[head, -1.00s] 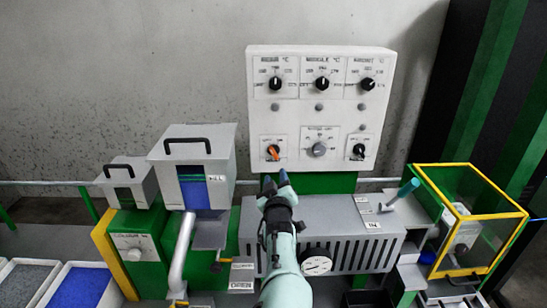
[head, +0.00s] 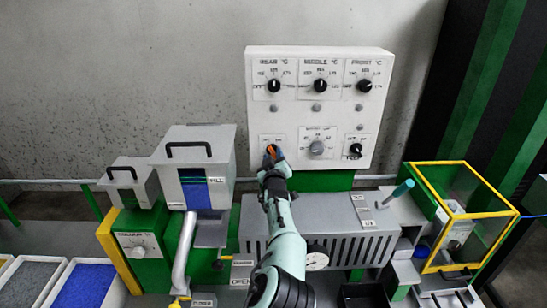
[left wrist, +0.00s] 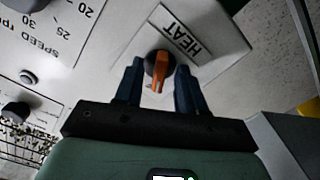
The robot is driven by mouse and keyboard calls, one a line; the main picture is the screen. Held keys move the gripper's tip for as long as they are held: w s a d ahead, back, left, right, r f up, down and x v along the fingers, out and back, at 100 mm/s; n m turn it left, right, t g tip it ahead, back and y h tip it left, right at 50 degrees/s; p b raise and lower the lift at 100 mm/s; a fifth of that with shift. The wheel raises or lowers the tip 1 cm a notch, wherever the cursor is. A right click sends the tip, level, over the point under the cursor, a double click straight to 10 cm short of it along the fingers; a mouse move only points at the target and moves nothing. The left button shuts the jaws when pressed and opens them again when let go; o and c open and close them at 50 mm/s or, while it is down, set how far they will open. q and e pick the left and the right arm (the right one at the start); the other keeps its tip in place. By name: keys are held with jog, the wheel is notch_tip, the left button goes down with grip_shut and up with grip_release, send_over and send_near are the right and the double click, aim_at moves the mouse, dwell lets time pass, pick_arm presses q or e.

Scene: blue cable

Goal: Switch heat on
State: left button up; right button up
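The heat switch is an orange-handled knob (left wrist: 158,72) on a white plate marked HEAT (left wrist: 182,38) in the left wrist view. In the head view, its orange handle (head: 271,150) shows at the lower left of the white control panel (head: 235,0). My left gripper (left wrist: 158,80) is open, with one dark blue finger on each side of the knob; a small gap seems to show beside it. In the head view, my left gripper (head: 273,156) is up at the panel and partly hides the switch. My right gripper is in neither view.
A grey speed knob (head: 317,148) and a black knob (head: 355,150) sit to the right of the switch. Three black temperature knobs line the panel above. A grey hopper (head: 225,150) stands at left, and a yellow-framed clear box (head: 463,216) at right.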

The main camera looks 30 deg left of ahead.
pick_arm(q)
grip_shut()
jog(key=m, duration=0.6)
jog(key=shift+s, duration=0.1)
jog(key=m, duration=0.5)
jog(key=shift+a+m+b, duration=0.15)
jog(key=shift+m+b, duration=0.15)
jog(key=shift+b, duration=0.05)
jog(key=shift+m, duration=0.3)
dwell(0.3)
grip_release()
